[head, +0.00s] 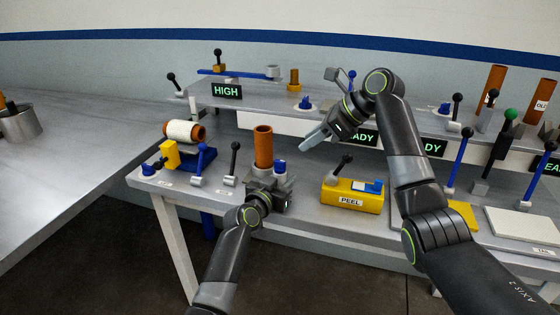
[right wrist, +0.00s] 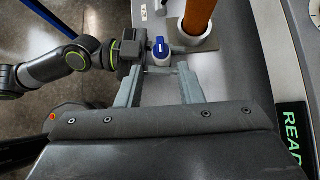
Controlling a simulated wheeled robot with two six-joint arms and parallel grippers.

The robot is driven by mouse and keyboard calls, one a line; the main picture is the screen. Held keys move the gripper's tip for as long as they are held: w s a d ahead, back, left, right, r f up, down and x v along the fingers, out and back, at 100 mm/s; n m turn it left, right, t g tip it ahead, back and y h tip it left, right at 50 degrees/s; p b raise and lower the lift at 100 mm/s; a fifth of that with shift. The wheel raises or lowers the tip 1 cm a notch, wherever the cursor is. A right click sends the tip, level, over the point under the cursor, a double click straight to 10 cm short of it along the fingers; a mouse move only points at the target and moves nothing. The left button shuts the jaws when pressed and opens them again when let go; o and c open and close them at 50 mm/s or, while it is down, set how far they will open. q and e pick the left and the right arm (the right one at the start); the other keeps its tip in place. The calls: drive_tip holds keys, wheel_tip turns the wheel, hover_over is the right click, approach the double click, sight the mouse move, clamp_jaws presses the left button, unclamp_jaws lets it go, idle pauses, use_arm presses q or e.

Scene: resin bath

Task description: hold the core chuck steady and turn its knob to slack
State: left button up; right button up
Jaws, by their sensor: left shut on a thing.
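The core chuck (head: 258,174) is a grey block on the near edge of the bench, with an upright brown tube (head: 263,146) in it. Its blue knob (head: 280,167) is on the right of the tube; the blue-topped knob (right wrist: 160,46) also shows in the right wrist view. My left gripper (head: 266,190) is shut on the chuck at its near side; its fingertips are partly hidden. My right gripper (head: 308,142) is above and right of the chuck, pointing down-left. In the right wrist view its two fingers (right wrist: 161,72) are apart, with the knob beyond them and nothing clearly held.
A yellow PEEL box (head: 350,197) with a black-knobbed lever stands right of the chuck. A raised shelf with a HIGH sign (head: 227,91) runs behind.

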sight(281, 161)
drive_tip(key=x, duration=1.1)
drive_tip(key=shift+w+a+f, duration=0.1)
drive_tip(key=shift+a+f, duration=0.05)
drive_tip(key=shift+a, duration=0.05)
drive_tip(key=shift+d, duration=0.1)
clamp_jaws()
